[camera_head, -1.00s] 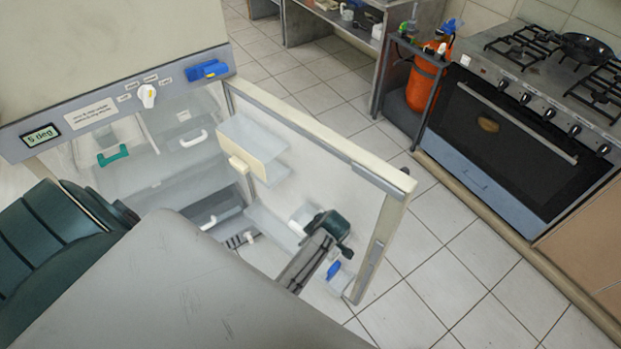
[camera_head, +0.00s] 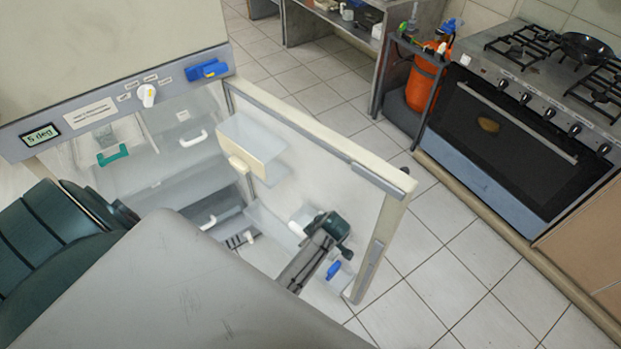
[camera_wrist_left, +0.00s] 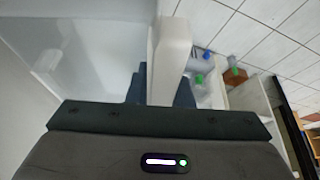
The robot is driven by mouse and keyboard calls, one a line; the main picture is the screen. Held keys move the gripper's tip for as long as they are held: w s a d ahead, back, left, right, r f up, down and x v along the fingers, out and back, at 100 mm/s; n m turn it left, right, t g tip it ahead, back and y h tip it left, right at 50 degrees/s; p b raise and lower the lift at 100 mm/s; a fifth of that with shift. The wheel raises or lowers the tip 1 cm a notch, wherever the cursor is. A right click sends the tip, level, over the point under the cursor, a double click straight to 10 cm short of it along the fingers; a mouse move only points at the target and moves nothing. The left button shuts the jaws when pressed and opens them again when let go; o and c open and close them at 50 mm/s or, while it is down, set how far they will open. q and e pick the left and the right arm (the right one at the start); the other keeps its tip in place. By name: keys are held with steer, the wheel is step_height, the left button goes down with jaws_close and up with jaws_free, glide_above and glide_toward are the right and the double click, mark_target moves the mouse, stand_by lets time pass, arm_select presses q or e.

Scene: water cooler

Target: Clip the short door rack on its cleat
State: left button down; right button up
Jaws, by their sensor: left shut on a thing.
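In the left wrist view, the dark fingers of my left gripper (camera_wrist_left: 163,92) are shut on a pale, narrow piece (camera_wrist_left: 172,45), seen edge-on. It seems to be the short door rack. In the head view my left wrist (camera_head: 322,232) is low beside the open door's inner face (camera_head: 325,150), with a small whitish piece (camera_head: 303,214) at its upper left. The fingers are hard to make out there. A clear rack with a cream front (camera_head: 250,150) is higher on the door. I cannot make out the cleat clearly. My right gripper is not in view.
The cabinet interior (camera_head: 165,170) with clear drawers lies left of the door. A blue-capped container (camera_head: 337,274) is near the door's lower right. A stove (camera_head: 530,130) and an orange cylinder (camera_head: 425,85) stand beyond. Tiled floor (camera_head: 430,270) is clear to the right.

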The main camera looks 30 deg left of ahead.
arm_select(q)
steer(key=shift+f+b, duration=0.7)
steer(key=shift+f, duration=0.5)
steer(key=c, duration=1.2)
jaws_free()
steer(key=shift+o, duration=0.4)
steer(key=o, duration=0.5)
steer(key=shift+r, duration=0.1)
